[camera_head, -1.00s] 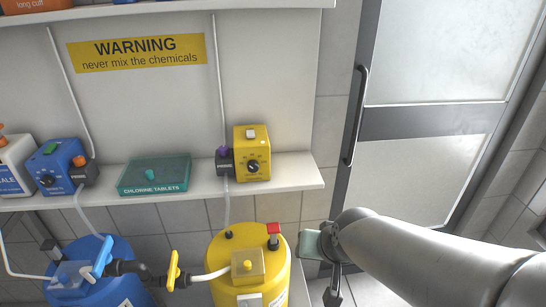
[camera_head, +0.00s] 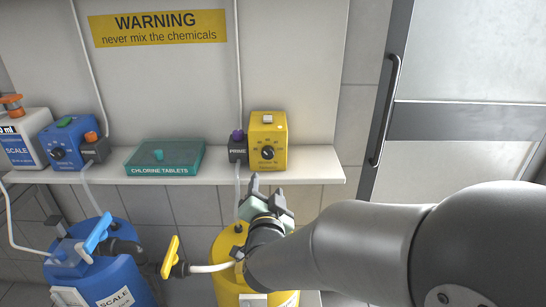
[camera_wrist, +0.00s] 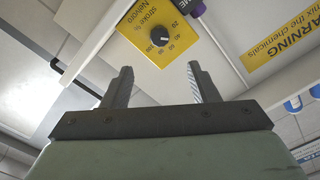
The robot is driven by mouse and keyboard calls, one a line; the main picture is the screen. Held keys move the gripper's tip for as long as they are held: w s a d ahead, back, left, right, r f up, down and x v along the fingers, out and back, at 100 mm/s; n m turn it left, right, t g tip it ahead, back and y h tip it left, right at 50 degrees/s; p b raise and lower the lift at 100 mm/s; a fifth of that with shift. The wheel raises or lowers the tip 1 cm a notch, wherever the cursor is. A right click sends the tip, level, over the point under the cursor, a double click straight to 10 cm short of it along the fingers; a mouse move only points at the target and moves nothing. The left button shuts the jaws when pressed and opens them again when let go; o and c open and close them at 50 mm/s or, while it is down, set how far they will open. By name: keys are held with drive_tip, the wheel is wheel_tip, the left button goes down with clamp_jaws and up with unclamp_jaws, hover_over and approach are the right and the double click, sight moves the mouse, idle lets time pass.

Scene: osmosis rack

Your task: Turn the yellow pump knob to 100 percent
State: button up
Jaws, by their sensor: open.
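The yellow pump (camera_head: 268,132) stands on the white shelf, with a black knob (camera_head: 268,153) on its front face. In the wrist view the knob (camera_wrist: 159,40) sits on the yellow face beside a number scale. My gripper (camera_head: 269,192) is below and in front of the pump, apart from the knob. In the wrist view its two fingers (camera_wrist: 159,86) are spread with nothing between them, and the knob shows beyond the gap.
A black-and-purple fitting (camera_head: 237,147) is beside the pump's left side. A teal chlorine tablets box (camera_head: 165,157) and a blue pump (camera_head: 68,143) stand further left on the shelf (camera_head: 215,181). A yellow drum (camera_head: 228,241) stands below. Space right of the pump is clear.

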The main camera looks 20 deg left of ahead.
sight(268, 156)
drive_tip(key=p+x, duration=0.2)
drive_tip(key=x, duration=1.1)
drive_tip(key=shift+w, duration=0.15)
drive_tip(key=shift+f, duration=0.1)
drive_tip(key=c, duration=1)
